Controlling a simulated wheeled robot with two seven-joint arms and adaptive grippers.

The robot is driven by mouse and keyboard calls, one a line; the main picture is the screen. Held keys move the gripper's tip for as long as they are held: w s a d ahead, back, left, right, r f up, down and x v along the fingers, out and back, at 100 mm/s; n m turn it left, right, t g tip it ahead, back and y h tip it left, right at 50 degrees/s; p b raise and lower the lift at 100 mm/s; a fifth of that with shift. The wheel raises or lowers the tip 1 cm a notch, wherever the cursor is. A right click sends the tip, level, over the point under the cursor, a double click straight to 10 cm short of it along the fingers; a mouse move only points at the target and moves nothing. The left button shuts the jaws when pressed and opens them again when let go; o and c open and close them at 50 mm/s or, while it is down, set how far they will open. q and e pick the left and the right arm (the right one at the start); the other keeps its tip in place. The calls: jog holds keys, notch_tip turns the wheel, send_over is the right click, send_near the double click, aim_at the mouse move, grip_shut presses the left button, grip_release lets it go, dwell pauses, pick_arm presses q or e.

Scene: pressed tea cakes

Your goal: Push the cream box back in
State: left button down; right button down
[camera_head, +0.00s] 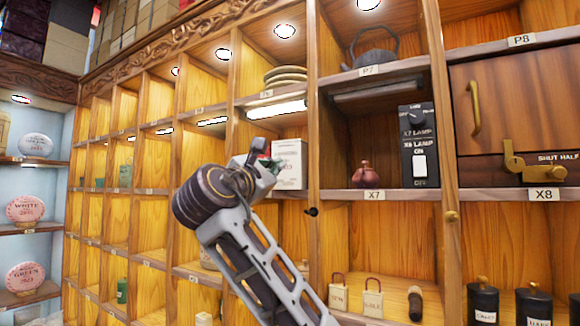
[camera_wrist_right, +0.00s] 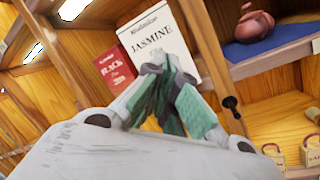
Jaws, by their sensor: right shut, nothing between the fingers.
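The cream box (camera_head: 291,160) stands upright in a shelf compartment, left of the X7 compartment. In the right wrist view the cream box (camera_wrist_right: 160,38) shows a face lettered "JASMINE"; the fingers hide part of its lower face. My right gripper (camera_head: 264,163) is shut and empty, with its tips in front of the box's left side. In the right wrist view the shut green-padded fingers (camera_wrist_right: 156,70) overlap the box's lower face; I cannot tell whether they touch it. My left gripper is not in view.
A red box (camera_wrist_right: 114,70) stands left of the cream box. Wooden dividers flank the compartment; a dark knob (camera_head: 312,211) sits below right. A reddish teapot (camera_head: 366,174) and lamp switch panel (camera_head: 418,145) stand in X7. Plates (camera_head: 286,75) lie on the shelf above.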

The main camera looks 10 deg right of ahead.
aim_at(286, 172)
jog(key=shift+w+d+p, duration=0.35)
jog(key=shift+w+d, duration=0.25)
jog(key=shift+w, duration=0.5)
jog(key=shift+w+d+p, duration=0.4)
jog(key=shift+w+d, duration=0.2)
jog(key=shift+w, duration=0.5)
jog(key=shift+w+d+p, duration=0.35)
jog(key=shift+w+d, duration=0.25)
jog(key=shift+w, duration=0.5)
jog(key=shift+w+d+p, duration=0.3)
jog(key=shift+w+d, duration=0.05)
jog(key=shift+w, duration=0.3)
jog(key=shift+w+d+p, duration=0.3)
jog(key=shift+w+d, duration=0.05)
jog(key=shift+w, duration=0.3)
jog(key=shift+w+d+p, duration=0.3)
jog(key=shift+w+d, duration=0.05)
jog(key=shift+w, duration=0.3)
jog(key=shift+s, duration=0.1)
